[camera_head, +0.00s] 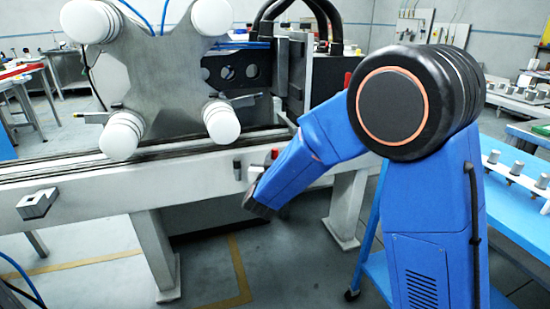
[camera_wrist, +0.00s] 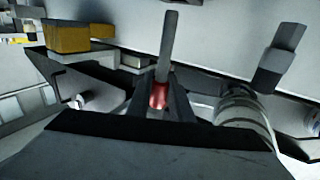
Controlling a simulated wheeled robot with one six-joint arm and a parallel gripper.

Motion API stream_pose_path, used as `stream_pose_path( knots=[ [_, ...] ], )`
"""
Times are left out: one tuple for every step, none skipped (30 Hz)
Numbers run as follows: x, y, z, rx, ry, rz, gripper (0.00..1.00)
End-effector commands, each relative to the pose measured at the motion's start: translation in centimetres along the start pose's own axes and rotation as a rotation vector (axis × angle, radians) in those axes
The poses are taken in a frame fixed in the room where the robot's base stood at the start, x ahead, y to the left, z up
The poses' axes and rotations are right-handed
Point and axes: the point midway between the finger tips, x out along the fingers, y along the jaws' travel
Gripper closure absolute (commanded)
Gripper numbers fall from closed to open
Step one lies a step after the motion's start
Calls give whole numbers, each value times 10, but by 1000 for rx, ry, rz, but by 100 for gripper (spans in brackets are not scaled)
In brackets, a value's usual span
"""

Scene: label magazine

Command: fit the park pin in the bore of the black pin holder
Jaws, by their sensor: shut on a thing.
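The park pin (camera_wrist: 169,45) shows in the wrist view as a grey shaft with a red part at its lower end. My gripper (camera_wrist: 159,93) is shut on the red part, between two dark fingers, and the shaft stands out beyond them. A dark block with a lighter end (camera_wrist: 279,57) is to the right of the pin, clearly apart from it in the picture. I cannot tell whether it is the black pin holder, and no bore shows. In the head view my gripper is small and mostly hidden by my blue arm, in front of the machine's pale beam.
The pale machine beam (camera_head: 90,190) crosses the head view, with a grey bracket (camera_head: 37,204) on its front. Above it stands a metal plate with white rollers (camera_head: 156,75). A blue table (camera_head: 515,195) is at the right. A yellow block (camera_wrist: 67,38) shows upper left in the wrist view.

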Motion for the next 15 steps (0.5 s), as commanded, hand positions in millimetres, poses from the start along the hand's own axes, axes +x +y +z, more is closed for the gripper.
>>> stream_pose_path(
  knots=[
    [0, 0, 0, 0, 0, 0, 100],
    [0, 0, 0, 0, 0, 0, 100],
    [0, 0, 1, 0, 0, 0, 100],
    [0, 0, 1, 0, 0, 0, 100],
    [0, 0, 2, 0, 0, 0, 100],
    [0, 0, 2, -1, 0, 0, 100],
    [0, 0, 3, -1, 0, 0, 100],
    [0, 0, 3, -1, 0, 0, 100],
    [0, 0, 4, -1, 0, 0, 100],
    [0, 0, 5, -1, 0, 0, 100],
    [0, 0, 6, -1, 0, 0, 100],
    [0, 0, 6, -1, 0, 0, 100],
    [0, 0, 7, -1, 0, 0, 100],
    [0, 0, 7, -1, 0, 0, 100],
    [0, 0, 8, -1, 0, 0, 100]
  ],
)
